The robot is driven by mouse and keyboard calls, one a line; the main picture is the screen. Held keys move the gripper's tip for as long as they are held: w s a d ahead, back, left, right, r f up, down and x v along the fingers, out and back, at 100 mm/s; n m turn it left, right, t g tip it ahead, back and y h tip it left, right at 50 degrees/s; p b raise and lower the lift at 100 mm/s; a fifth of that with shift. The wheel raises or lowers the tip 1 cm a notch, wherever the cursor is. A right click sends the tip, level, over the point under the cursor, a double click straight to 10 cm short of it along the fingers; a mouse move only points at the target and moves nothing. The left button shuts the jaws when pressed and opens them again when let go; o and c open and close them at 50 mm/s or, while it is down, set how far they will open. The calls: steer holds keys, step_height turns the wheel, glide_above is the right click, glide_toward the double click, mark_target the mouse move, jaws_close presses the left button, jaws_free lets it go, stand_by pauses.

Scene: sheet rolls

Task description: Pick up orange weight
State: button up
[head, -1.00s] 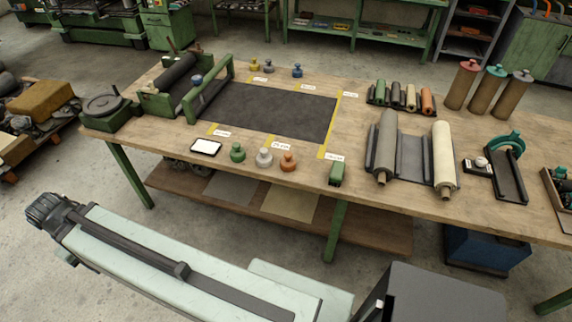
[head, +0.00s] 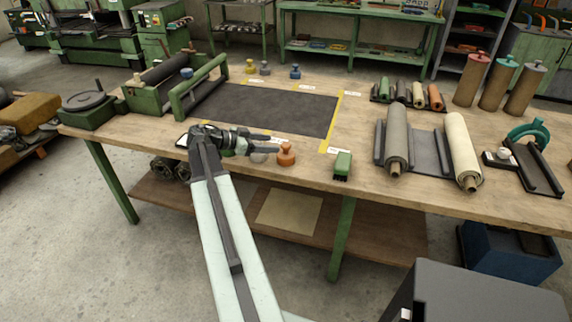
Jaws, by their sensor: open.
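The orange weight (head: 286,155) stands upright on the front part of the wooden workbench (head: 205,172), with its knob on top. My gripper (head: 268,144) reaches in from the left above the bench's front edge, its dark fingers pointing right. They are open and end just left of the orange weight, with nothing seen between them. Whether they touch it cannot be told. The pale grey weight (head: 259,157) is partly hidden under the fingers. The green weight is mostly or wholly covered by my gripper.
A small green block (head: 342,165) stands right of the orange weight. A dark mat (head: 265,108) with yellow tape lies behind. Farther right are a grey roll (head: 396,140) and a cream roll (head: 462,150). A white-screened device (head: 182,141) is partly hidden by my gripper.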

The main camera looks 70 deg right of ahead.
mark_target(283, 145)
steer(key=b+x, duration=0.3)
steer(key=x, duration=0.4)
steer(key=shift+s+f, duration=0.2)
steer(key=shift+s, duration=0.15)
jaws_close()
steer(key=shift+r, duration=0.1)
stand_by(1.0)
